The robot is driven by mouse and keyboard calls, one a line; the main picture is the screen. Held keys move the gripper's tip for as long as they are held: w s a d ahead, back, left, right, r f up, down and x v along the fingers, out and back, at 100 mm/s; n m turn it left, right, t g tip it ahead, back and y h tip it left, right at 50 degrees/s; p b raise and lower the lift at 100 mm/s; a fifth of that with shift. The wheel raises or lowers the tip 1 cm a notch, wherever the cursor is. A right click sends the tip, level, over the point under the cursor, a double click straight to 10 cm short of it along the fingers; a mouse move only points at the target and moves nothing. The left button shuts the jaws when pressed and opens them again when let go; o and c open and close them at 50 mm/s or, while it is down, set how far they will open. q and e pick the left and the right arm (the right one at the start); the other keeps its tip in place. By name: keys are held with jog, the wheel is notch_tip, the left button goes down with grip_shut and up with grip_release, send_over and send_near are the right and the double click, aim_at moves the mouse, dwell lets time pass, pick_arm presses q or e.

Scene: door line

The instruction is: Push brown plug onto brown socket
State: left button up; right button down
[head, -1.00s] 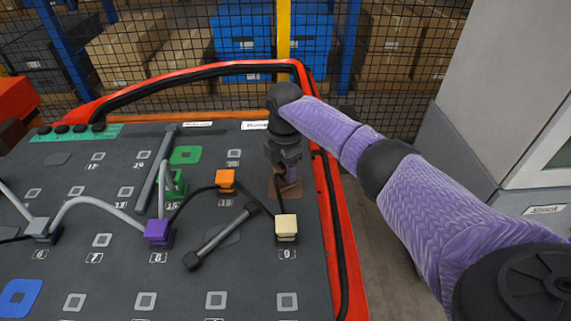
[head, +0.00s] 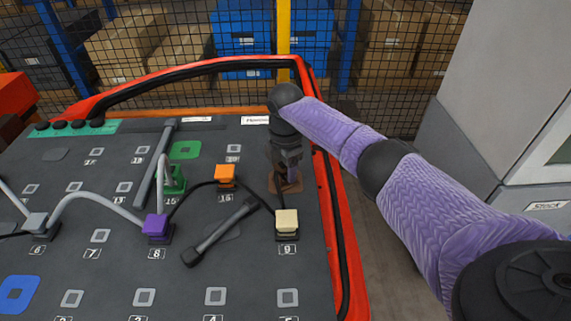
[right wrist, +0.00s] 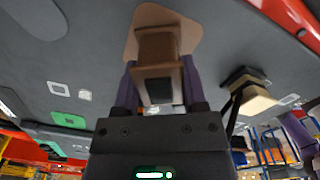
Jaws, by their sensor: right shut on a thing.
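My right gripper (head: 286,180) points down over the board's right side and is shut on the brown plug. In the right wrist view the brown plug (right wrist: 158,72) sits between the two fingers of the gripper (right wrist: 158,88). The brown socket's tan-brown pad (head: 284,188) lies right under the gripper. The pad also shows in the right wrist view (right wrist: 187,28), directly beyond the plug. The plug is lined up over the pad and looks very close to it or touching. The fingers and plug hide the socket's middle, so I cannot tell how deep the plug sits. My left gripper is not in view.
A cream plug (head: 287,219) stands at position 9, just nearer than the gripper. An orange plug (head: 225,174) and a purple plug (head: 156,224) stand to the left with cables. A grey bar with dark ends (head: 220,232) lies nearby. A red rim (head: 338,215) borders the board.

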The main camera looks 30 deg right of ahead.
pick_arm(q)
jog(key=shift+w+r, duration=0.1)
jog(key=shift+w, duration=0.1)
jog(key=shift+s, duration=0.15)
pick_arm(e)
jog(key=c, duration=0.6)
grip_release()
jog(key=o, duration=0.5)
jog(key=shift+f, duration=0.1)
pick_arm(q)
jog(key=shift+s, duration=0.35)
pick_arm(e)
jog(key=shift+o, duration=0.2)
notch_tip(320, 180, up, 6)
jog(key=p, duration=0.3)
notch_tip(320, 180, up, 4)
jog(key=shift+p, duration=0.6)
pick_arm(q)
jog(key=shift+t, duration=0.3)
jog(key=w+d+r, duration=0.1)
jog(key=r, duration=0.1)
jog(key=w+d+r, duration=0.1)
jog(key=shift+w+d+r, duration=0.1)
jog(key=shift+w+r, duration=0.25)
